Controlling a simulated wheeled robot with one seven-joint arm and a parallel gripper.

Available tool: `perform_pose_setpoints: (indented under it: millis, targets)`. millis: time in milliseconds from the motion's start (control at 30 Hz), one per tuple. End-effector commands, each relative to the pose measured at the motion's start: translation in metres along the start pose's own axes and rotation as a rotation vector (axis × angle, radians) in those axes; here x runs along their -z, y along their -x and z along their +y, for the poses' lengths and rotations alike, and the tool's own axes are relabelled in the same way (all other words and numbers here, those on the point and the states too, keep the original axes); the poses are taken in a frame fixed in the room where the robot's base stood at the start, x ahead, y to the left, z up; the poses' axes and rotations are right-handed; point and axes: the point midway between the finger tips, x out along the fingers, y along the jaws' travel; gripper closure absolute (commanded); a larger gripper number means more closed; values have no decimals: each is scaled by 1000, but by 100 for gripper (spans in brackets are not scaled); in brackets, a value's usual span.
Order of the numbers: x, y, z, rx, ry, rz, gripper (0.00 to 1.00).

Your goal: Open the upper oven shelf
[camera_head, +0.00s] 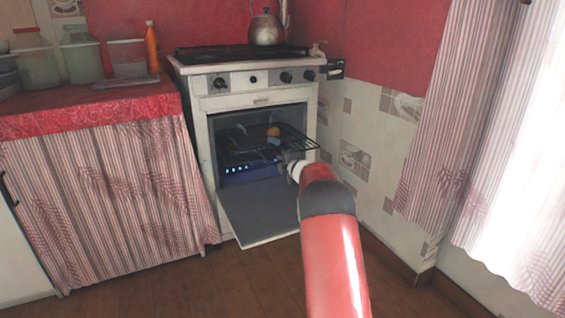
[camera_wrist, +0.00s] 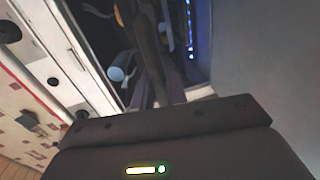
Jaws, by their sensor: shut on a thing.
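The oven (camera_head: 205,150) stands with its door (camera_head: 262,212) folded down. The upper oven shelf (camera_head: 301,143) is a dark wire rack that juts out of the opening, over the door. My gripper (camera_head: 285,158) is at the front edge of this rack and is shut on it; the arm hides part of the contact. In the wrist view, my fingers (camera_wrist: 160,88) reach toward the dark oven interior, and the exact grip is hard to make out.
An orange item (camera_head: 273,131) and a pale item (camera_head: 275,141) are at the rack. A kettle (camera_head: 266,28) stands on the stove top. A curtained counter (camera_head: 105,205) is left of the oven; a tiled wall (camera_head: 365,150) is close on the right.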

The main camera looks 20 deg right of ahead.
Motion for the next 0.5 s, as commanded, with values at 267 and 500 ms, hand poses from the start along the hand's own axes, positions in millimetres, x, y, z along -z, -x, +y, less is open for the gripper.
perform_pose_setpoints:
  millis: [267,500]
  targets:
    - [0,0,-1,1,0,-1,100]
    - [0,0,0,1,0,-1,66]
